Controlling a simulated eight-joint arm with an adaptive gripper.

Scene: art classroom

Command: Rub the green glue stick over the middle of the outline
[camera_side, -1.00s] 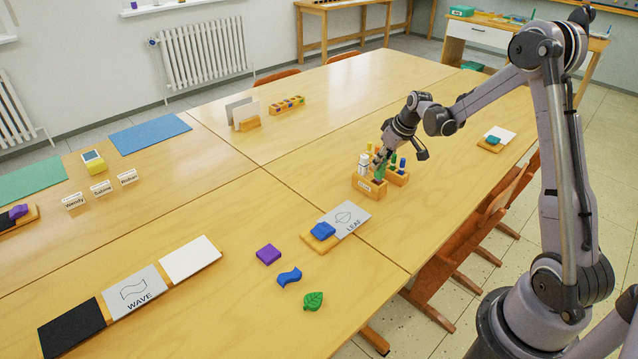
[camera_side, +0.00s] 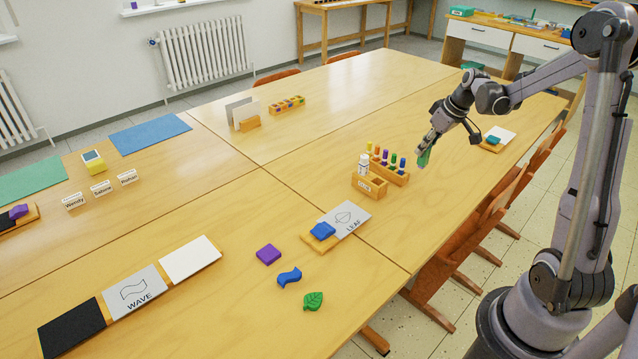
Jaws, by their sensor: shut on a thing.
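My gripper (camera_side: 427,143) is shut on the green glue stick (camera_side: 424,157) and holds it tilted, to the right of the wooden glue holder (camera_side: 369,187). A white glue stick (camera_side: 364,164) stands in that holder. A grey card marked LEAF (camera_side: 357,211) has a leaf outline and lies in front of the holder, with a blue block (camera_side: 322,231) at its left end. A second grey card marked WAVE (camera_side: 151,279) has a wave outline and lies at the front left. The green stick is well away from both outlines.
A rack of coloured markers (camera_side: 396,177) stands right behind the glue holder. A purple square (camera_side: 268,254), a blue wave piece (camera_side: 289,277) and a green leaf piece (camera_side: 313,301) lie on the front table. A board with a teal block (camera_side: 493,140) is at right.

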